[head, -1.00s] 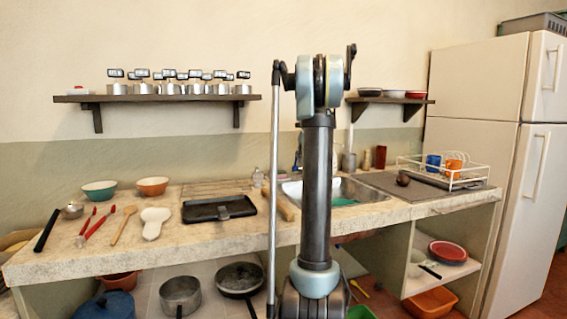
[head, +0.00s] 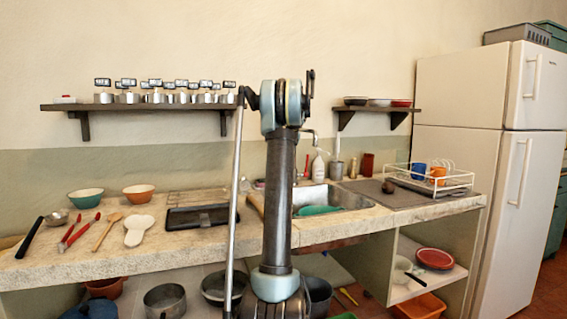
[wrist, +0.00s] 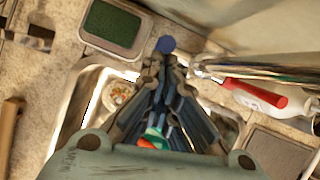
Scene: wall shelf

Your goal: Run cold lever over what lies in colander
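The fingertips are close together, at or just short of the knob; contact is unclear. A teal thing, likely the colander (wrist: 152,131), shows between the finger links with something orange (wrist: 155,142) in it. The colander also shows as a teal shape in the sink (head: 317,210) in the head view. Part of the tap (head: 309,133) shows behind my arm. My gripper is hidden in the head view.
A green pad in a tray (wrist: 115,25) is at the upper left. A dish rack (head: 430,180) stands right of the sink. Utensils line the counter's left.

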